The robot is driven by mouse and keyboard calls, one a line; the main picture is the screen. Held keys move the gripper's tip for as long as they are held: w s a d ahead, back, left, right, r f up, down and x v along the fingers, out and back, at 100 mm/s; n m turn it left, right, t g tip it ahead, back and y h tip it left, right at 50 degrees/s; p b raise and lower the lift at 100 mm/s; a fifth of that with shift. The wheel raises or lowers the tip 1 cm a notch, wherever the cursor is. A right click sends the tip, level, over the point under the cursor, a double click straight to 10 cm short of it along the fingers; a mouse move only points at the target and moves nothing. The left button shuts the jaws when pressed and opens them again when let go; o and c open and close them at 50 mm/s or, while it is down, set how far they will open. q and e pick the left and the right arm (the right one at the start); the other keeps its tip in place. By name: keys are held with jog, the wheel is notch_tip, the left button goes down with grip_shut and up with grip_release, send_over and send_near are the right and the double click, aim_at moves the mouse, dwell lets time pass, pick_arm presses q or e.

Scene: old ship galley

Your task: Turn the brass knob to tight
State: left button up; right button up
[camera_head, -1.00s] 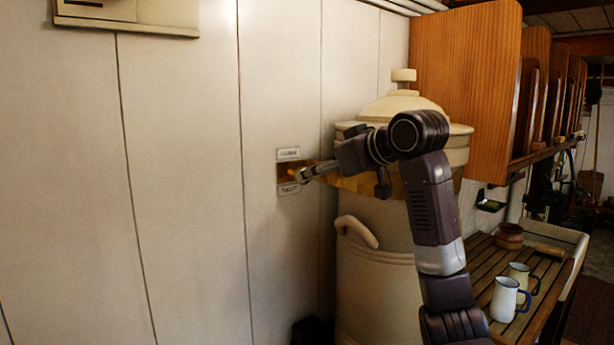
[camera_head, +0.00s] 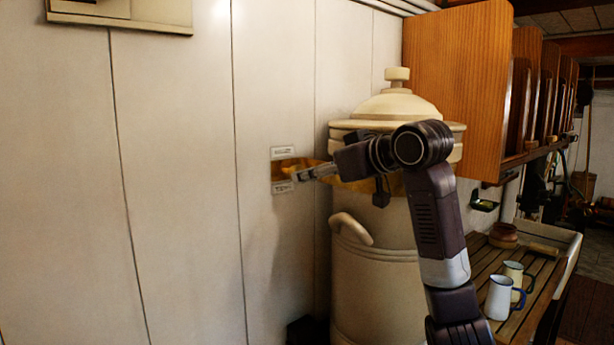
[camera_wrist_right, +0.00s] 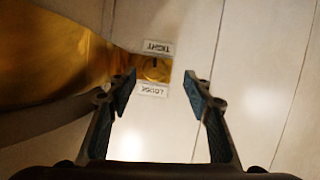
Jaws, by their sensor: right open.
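The round brass knob (camera_wrist_right: 155,68) sits on a small brass plate on the pale wall, with a short dark mark on its side nearest the TIGHT label (camera_wrist_right: 158,46). The LOOSE label (camera_wrist_right: 153,90) is on the opposite side. In the head view, LOOSE (camera_head: 282,153) is above the plate and TIGHT (camera_head: 282,187) below; the knob is hard to make out there. My right gripper (camera_head: 298,176) is just in front of the plate. In the wrist view, its two fingers (camera_wrist_right: 162,88) are apart and empty, with the knob visible beyond them, nearer the left finger. My left gripper is out of view.
A large cream lidded urn (camera_head: 365,285) with a brass band stands close to the right of the knob, behind my arm. A wooden cupboard (camera_head: 455,85) hangs above right. Enamel mugs (camera_head: 499,298) stand on a slatted counter. The wall left of the knob is clear.

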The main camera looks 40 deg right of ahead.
jog(key=w+f+t+b, duration=0.4)
jog(key=w+f, duration=0.2)
jog(key=w, duration=0.2)
jog(key=s+f+m+t+y+b, duration=0.1)
jog(key=s+t+b, duration=0.5)
jog(key=t, duration=0.3)
jog(key=p+x, duration=0.1)
jog(key=x, duration=0.1)
jog(key=p+x, duration=0.3)
jog(key=x, duration=0.2)
jog(key=shift+w+d+f, duration=0.2)
jog(key=shift+d, duration=0.2)
jog(key=shift+w+r+p, duration=0.2)
jog(key=shift+w+p, duration=0.1)
